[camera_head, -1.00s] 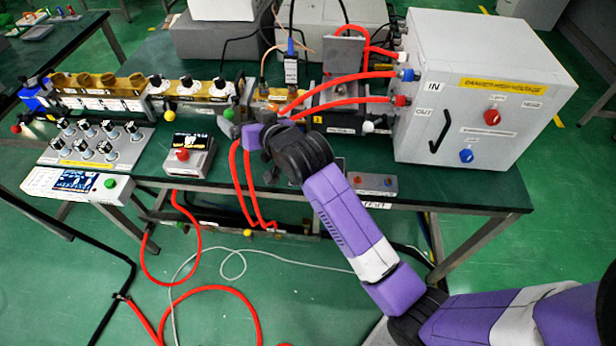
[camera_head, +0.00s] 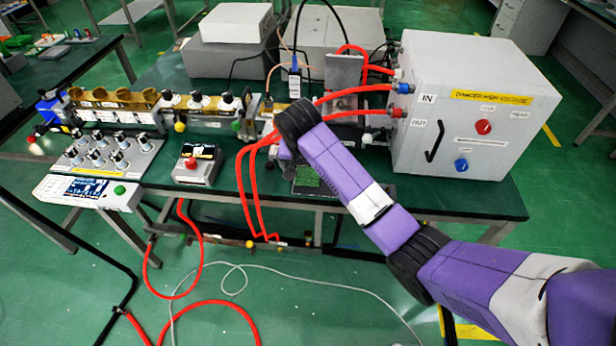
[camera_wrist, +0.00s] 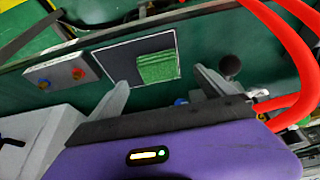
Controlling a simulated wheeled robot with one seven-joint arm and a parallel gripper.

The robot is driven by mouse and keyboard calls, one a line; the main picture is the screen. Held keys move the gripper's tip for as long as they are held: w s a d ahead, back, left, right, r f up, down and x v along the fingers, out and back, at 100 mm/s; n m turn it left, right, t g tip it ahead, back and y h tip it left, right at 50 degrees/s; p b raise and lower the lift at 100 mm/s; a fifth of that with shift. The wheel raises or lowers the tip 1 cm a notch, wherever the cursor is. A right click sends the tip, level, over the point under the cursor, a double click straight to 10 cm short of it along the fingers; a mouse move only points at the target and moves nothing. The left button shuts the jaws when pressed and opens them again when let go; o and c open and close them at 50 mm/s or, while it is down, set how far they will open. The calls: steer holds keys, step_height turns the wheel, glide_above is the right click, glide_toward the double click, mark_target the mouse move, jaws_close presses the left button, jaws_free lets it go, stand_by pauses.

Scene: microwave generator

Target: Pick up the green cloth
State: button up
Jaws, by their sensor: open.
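The green cloth (camera_wrist: 158,67) lies folded on a dark rectangular pad (camera_wrist: 122,57) with a thin white border, on the green table top. In the head view the cloth (camera_head: 309,180) shows just left of my purple forearm, near the table's front edge. My gripper (camera_wrist: 161,78) is open and empty. In the wrist view its two grey fingers stand apart, with the cloth beyond and between their tips. The gap in height between fingers and cloth is hard to judge. In the head view my arm mostly hides the gripper.
A grey box with two knobs (camera_wrist: 60,74) lies beside the pad. Red hoses (camera_head: 255,185) run close to my gripper. The white high-voltage cabinet (camera_head: 470,110) stands at the right. A small meter box (camera_head: 197,166) and a panel of knobs (camera_head: 105,155) stand left.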

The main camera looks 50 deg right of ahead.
mark_target(308, 174)
steer(key=x, duration=0.5)
steer(key=shift+d+f, duration=0.35)
steer(key=shift+c, duration=0.4)
steer(key=c, duration=1.5)
step_height(308, 174, up, 20)
steer(key=shift+r, duration=0.1)
